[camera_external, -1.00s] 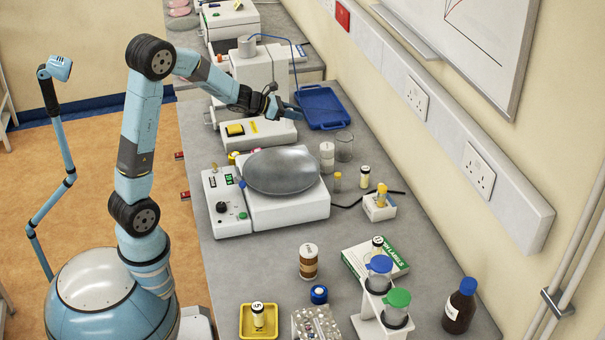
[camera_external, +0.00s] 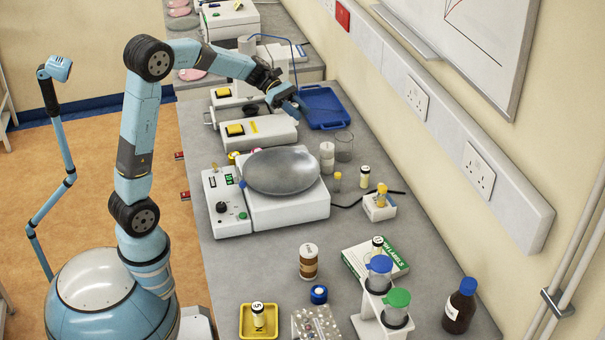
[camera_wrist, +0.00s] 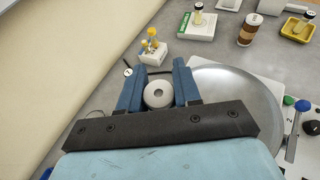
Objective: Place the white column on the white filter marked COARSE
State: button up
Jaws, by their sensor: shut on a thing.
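My gripper (camera_external: 287,103) is above the bench near the blue tray, beyond the round grey pan. In the wrist view its blue fingers (camera_wrist: 158,88) are shut around a white round piece with a dark central hole (camera_wrist: 158,94), which I take to be the white column seen from its end. In the external view the arm and fingers largely hide it. A short stack of white cylinders (camera_external: 327,157) stands on the bench nearer than my gripper. It may include the white filter, but no COARSE lettering is readable.
A clear beaker (camera_external: 344,147) stands beside the stack. The balance-like unit with the grey pan (camera_external: 282,170) is to its left. A blue tray (camera_external: 322,107) lies behind. Small yellow-capped vials (camera_external: 337,181) and a white holder (camera_external: 380,208) are nearer. The wall is on the right.

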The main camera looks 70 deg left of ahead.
jog(key=w+f, duration=0.3)
jog(key=w, duration=0.1)
jog(key=w+a+f, duration=0.1)
jog(key=w+f, duration=0.2)
jog(key=w, duration=0.1)
jog(key=w+a+f, duration=0.1)
jog(key=w+f, duration=0.2)
jog(key=w, duration=0.1)
jog(key=shift+w+f, duration=0.2)
jog(key=shift+f, duration=1.45)
jog(key=shift+f, duration=0.1)
jog(key=o, duration=1)
jog(key=shift+o, duration=0.2)
jog(key=v, duration=1.2)
